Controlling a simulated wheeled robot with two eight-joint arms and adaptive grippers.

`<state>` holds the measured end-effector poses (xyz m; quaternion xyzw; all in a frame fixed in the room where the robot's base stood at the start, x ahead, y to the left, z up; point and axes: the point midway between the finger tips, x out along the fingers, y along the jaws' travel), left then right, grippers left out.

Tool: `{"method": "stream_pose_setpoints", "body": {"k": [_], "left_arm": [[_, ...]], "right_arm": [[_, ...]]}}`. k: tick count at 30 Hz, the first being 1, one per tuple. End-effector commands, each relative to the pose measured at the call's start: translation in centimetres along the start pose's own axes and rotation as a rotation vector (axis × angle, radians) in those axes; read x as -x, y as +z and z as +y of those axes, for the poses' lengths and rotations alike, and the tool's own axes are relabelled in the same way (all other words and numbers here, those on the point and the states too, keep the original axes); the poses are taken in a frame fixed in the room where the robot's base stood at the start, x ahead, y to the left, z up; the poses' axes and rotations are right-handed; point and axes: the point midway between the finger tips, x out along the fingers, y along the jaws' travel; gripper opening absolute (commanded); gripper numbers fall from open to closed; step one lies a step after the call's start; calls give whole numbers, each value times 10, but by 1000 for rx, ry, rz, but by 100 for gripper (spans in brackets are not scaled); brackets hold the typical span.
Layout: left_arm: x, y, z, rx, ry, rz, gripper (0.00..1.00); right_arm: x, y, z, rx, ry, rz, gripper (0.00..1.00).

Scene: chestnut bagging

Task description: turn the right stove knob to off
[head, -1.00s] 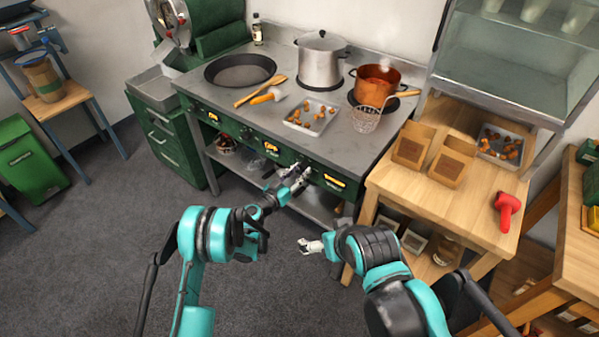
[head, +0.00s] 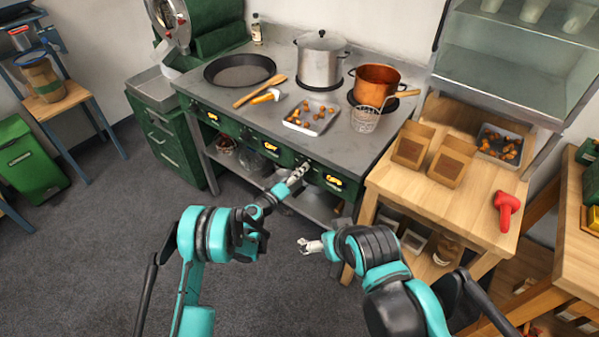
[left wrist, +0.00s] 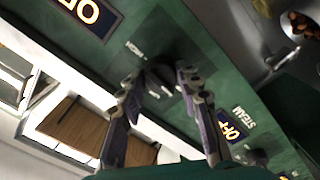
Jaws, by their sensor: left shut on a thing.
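The stove's green front (head: 232,130) carries dark knobs and lit orange displays. My left gripper (head: 299,172) is at the right-hand part of this front. In the left wrist view, its fingers stand on both sides of a dark knob (left wrist: 160,80) and are shut on it. The head view mostly hides this knob behind the gripper. The display (head: 333,181) to the right of the gripper reads OFF. In the left wrist view a display (left wrist: 230,132) also reads OFF. My right gripper (head: 310,245) hangs empty in front of the stove, too small to judge its opening.
On the stove top are a black pan (head: 240,70), a steel pot (head: 320,60), a copper pot (head: 376,84), a chestnut tray (head: 311,116) and a wire basket (head: 365,119). A wooden table (head: 465,215) stands close on the right.

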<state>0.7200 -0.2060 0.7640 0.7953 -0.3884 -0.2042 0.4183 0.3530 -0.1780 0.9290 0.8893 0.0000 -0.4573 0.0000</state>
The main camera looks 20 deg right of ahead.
Motion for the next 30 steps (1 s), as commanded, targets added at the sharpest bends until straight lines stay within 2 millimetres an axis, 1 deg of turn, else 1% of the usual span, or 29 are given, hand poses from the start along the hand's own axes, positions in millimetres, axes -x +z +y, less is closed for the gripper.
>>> {"method": "stream_pose_setpoints", "body": {"k": [9,22,23,24,25,30], "left_arm": [[0,0,0,84,-1,1,5],[0,-1,0,94,-1,2,5],[0,-1,0,94,-1,2,37],[0,-1,0,94,-1,2,47],[0,-1,0,94,-1,2,55],[0,0,0,93,-1,1,55]], "right_arm": [[0,0,0,0,0,0,100],[0,0,0,0,0,0,100],[0,0,0,0,0,0,100],[0,0,0,0,0,0,100],[0,0,0,0,0,0,100],[0,0,0,0,0,0,100]]}}
